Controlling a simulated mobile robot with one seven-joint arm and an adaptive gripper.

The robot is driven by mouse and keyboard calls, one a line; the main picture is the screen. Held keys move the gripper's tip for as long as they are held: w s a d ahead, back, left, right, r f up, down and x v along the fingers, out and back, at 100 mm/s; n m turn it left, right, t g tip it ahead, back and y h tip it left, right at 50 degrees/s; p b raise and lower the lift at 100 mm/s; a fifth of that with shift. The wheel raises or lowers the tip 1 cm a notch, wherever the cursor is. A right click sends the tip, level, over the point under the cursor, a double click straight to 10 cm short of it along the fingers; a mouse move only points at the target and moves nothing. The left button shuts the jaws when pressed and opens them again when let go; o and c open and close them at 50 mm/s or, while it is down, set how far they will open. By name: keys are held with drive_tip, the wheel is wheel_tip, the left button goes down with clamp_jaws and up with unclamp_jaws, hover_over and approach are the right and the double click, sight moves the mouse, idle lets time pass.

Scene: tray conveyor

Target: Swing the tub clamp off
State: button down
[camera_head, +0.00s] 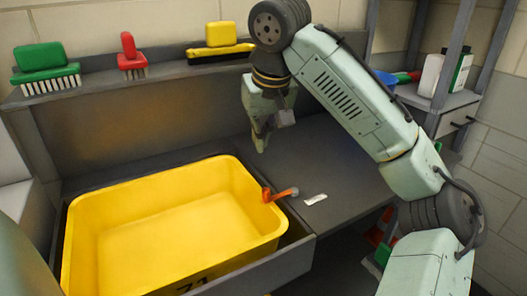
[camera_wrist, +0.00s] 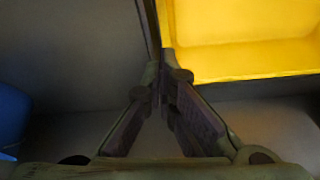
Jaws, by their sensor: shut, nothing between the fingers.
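The large yellow tub (camera_head: 170,222) sits in a grey recess at the lower left of the head view. A small orange-red clamp (camera_head: 281,194) sits at the tub's right rim, its arm pointing right over the grey counter. My gripper (camera_head: 261,148) points down above the counter, behind and a little left of the clamp, apart from it. In the wrist view my gripper (camera_wrist: 162,62) has its fingertips together with nothing between them. The yellow tub (camera_wrist: 240,65) fills the upper right there. The clamp does not show in the wrist view.
Green (camera_head: 42,60), red (camera_head: 130,50) and yellow (camera_head: 221,38) brushes stand on the back ledge. The counter (camera_head: 340,165) is mostly clear.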

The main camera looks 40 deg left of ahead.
drive_tip(key=p+x, duration=0.1)
drive_tip(key=x, duration=0.7)
drive_tip(key=shift+f, duration=0.3)
drive_tip(key=d, duration=0.1)
drive_tip(key=s+d+p, duration=0.1)
drive_tip(key=shift+s+d, duration=0.3)
drive_tip(key=shift+d, duration=0.1)
drive_tip(key=shift+s+d+f, duration=0.15)
drive_tip(key=shift+s+d, duration=0.05)
drive_tip(key=shift+d, duration=0.05)
